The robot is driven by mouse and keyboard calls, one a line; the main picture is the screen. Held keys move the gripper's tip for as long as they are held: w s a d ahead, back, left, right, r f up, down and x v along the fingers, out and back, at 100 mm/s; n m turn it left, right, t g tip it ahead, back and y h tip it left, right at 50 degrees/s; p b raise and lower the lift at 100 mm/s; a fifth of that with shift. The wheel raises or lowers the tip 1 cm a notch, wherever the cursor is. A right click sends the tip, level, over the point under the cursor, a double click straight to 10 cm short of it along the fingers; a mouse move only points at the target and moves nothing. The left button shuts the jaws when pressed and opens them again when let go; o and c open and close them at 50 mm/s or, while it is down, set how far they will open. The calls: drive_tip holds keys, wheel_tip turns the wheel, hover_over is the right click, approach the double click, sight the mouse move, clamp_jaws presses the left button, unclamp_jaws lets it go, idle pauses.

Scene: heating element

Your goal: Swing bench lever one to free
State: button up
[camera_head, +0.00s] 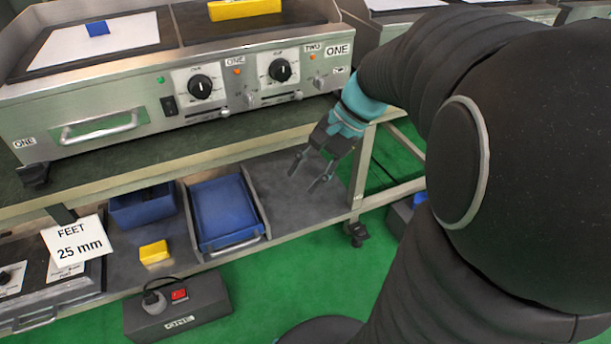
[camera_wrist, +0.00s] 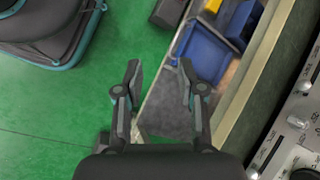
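The bench (camera_head: 270,137) carries a steel heating unit (camera_head: 130,110) marked ONE. A dark caster (camera_head: 357,234) with a small protruding part stands under the bench's near right leg; I cannot tell for sure whether this part is lever one or how it is set. My gripper (camera_head: 304,178) is open and empty, pointing down in front of the bench's right part, above and left of the caster. In the wrist view my gripper (camera_wrist: 160,70) has its fingers apart, with green floor and the lower shelf (camera_wrist: 168,112) behind them.
The lower shelf holds a blue tray (camera_head: 225,212), a blue bin (camera_head: 143,206) and a yellow block (camera_head: 154,252). A black box with a red switch (camera_head: 179,295) lies on the floor. Green floor (camera_head: 290,275) is clear in front of the caster.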

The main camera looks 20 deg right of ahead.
drive_tip(key=shift+s+a+r+n+t+h+p, duration=0.1)
drive_tip(key=shift+s+a+r+n+h+p, duration=0.15)
drive_tip(key=shift+s+n+h, duration=0.3)
drive_tip(key=shift+s+a+r+n+t+h+p, duration=0.15)
drive_tip(key=shift+s+a+r+n+h, duration=0.2)
drive_tip(key=shift+s+n, duration=0.35)
drive_tip(key=shift+s+a+r+n+t+h+p, duration=0.1)
drive_tip(key=shift+s+a+r+n+h+p, duration=0.1)
drive_tip(key=shift+s+a+r+n+h, duration=0.35)
drive_tip(key=shift+s+d+f, duration=0.15)
drive_tip(key=shift+d+f, duration=0.1)
